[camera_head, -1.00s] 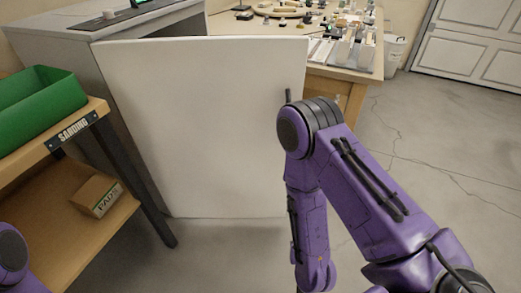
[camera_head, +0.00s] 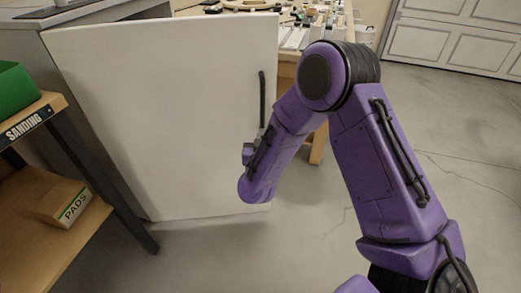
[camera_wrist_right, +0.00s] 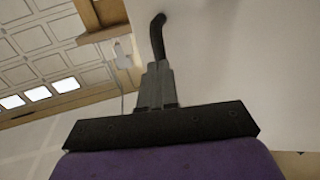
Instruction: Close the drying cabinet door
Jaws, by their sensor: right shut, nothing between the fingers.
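The drying cabinet door (camera_head: 160,110) is a large white panel standing open in front of the grey cabinet (camera_head: 100,12). A dark bar handle (camera_head: 262,95) is near the door's right edge. My right gripper (camera_head: 261,133) is just below the handle, close to the door face, partly hidden by my purple forearm. In the right wrist view its fingers (camera_wrist_right: 157,70) are shut and empty, with their tips at the lower end of the handle (camera_wrist_right: 158,35). I cannot tell whether they touch. My left gripper is out of view.
A wooden shelf unit marked SANDING (camera_head: 25,125) stands close on the left, with a green bin (camera_head: 15,88) and a PADS box (camera_head: 62,204). A cluttered workbench (camera_head: 287,55) is behind the door. Floor on the right is clear.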

